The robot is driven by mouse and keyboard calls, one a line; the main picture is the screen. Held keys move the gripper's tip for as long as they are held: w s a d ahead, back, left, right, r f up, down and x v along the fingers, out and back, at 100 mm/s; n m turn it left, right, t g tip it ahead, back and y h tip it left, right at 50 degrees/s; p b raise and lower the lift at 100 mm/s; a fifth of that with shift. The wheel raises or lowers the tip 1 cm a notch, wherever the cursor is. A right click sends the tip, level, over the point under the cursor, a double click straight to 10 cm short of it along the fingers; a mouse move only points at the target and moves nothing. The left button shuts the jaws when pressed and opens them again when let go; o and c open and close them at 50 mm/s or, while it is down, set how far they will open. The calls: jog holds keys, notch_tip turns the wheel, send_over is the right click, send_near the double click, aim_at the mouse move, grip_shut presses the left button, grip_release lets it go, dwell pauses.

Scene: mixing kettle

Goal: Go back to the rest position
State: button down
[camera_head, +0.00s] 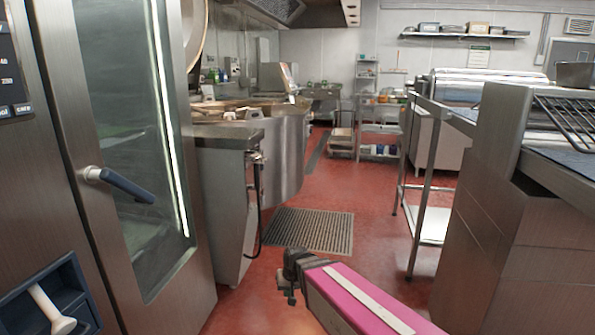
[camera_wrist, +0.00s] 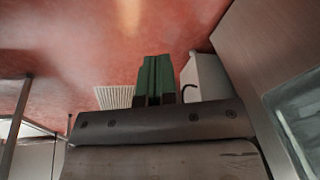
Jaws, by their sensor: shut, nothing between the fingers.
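My gripper (camera_head: 290,283) shows at the lower middle of the head view, at the end of my pink arm. It is over the red floor of the aisle, apart from the oven on the left and the counter on the right. In the wrist view its green fingers (camera_wrist: 155,78) are together, with nothing visible between them. A steel mixing kettle (camera_head: 283,150) stands beyond the oven on the left, well away from my gripper.
A glass-doored oven (camera_head: 145,215) with a protruding blue handle (camera_head: 128,186) is close on the left. A steel counter (camera_head: 505,240) stands on the right. A floor grate (camera_head: 310,230) lies ahead. The red floor (camera_head: 375,215) between is clear. Shelving (camera_head: 380,130) stands at the back.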

jog(key=s+d+r+m+g+h, duration=0.1)
jog(key=d, duration=1)
jog(key=s+d+r+m+h, duration=0.1)
jog(key=s+d, duration=0.1)
jog(key=d, duration=0.9)
jog(key=shift+s+d+m+g, duration=0.25)
jog(key=shift+d+m+g, duration=0.05)
jog(key=shift+d+g, duration=0.1)
jog(key=shift+a+r, duration=0.1)
jog(key=shift+a, duration=0.05)
